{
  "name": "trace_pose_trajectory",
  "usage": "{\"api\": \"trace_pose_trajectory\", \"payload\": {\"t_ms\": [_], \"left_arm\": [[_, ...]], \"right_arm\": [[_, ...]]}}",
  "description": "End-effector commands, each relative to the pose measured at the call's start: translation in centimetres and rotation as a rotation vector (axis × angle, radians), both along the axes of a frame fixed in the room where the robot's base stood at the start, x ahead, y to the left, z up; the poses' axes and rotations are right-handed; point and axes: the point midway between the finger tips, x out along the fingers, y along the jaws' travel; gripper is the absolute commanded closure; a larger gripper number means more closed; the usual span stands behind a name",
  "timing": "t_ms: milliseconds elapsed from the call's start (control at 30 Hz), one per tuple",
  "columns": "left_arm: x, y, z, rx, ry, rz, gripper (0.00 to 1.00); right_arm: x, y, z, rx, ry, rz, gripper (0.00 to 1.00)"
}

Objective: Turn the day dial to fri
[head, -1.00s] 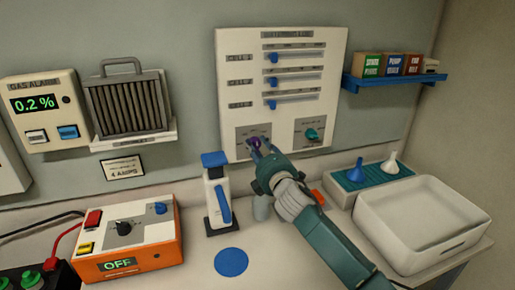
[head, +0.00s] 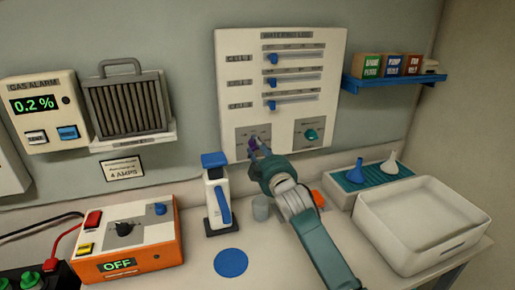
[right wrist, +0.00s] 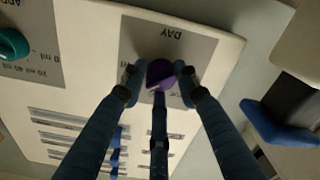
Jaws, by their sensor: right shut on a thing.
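The day dial is a purple knob (right wrist: 160,74) on a grey plate marked DAY (right wrist: 190,42), which appears upside down in the right wrist view. In the head view the plate (head: 242,150) is at the lower left of the white wall panel, and the knob is mostly hidden by my right gripper (head: 256,146). My right gripper (right wrist: 160,84) is shut on the purple knob, with blue fingers on both sides of it. The day marks around the knob are too small or covered to read. My left gripper is not in view.
A teal knob (head: 311,134) sits on the panel to the right, below several blue sliders (head: 272,82). A blue-and-white bottle-like device (head: 216,195) and a small grey cup (head: 261,208) stand near my right arm. A white tray (head: 425,250) is at right.

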Motion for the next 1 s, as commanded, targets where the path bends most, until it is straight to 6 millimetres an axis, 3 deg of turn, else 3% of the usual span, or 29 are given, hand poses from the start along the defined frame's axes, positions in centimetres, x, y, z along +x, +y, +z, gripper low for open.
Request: {"api": "trace_pose_trajectory", "payload": {"t_ms": [600, 1000], "left_arm": [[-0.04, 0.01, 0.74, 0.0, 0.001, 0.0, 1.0], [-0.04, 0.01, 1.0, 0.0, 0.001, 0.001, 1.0]], "right_arm": [[-0.06, 0.06, -0.75, 0.516, 0.18, -0.004, 0.95], [-0.14, 0.2, -1.06, 0.682, 0.238, -0.004, 0.95]]}}
